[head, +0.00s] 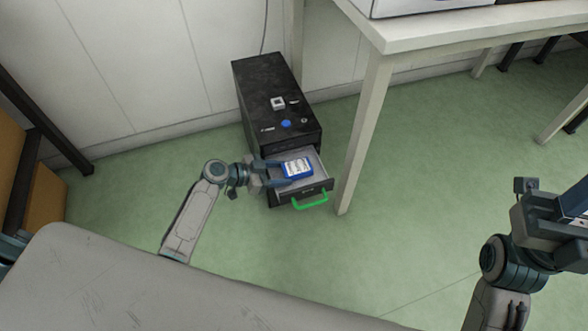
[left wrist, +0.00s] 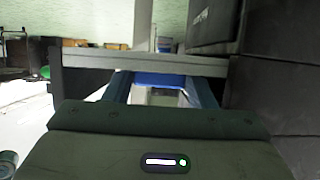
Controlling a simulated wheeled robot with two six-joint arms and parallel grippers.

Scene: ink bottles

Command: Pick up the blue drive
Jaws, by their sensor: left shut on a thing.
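The blue drive (head: 297,167), a small blue block with a white label, is at the open drawer (head: 319,187) of a black cabinet. My left gripper (head: 282,172) reaches in from the left and is shut on the drive. In the left wrist view, the blue edge of the drive (left wrist: 160,80) shows between the two fingers (left wrist: 160,92). I cannot tell whether the drive still touches the drawer floor. My right gripper (head: 572,215) is at the right edge, far from the drawer, partly cut off; its fingertips do not show clearly.
The black cabinet (head: 270,88) stands against the wall, with a blue button (head: 286,124) on top. The drawer has a green handle (head: 310,201). A white table's leg (head: 362,135) stands close to the drawer's right. The green floor (head: 420,190) beyond is clear.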

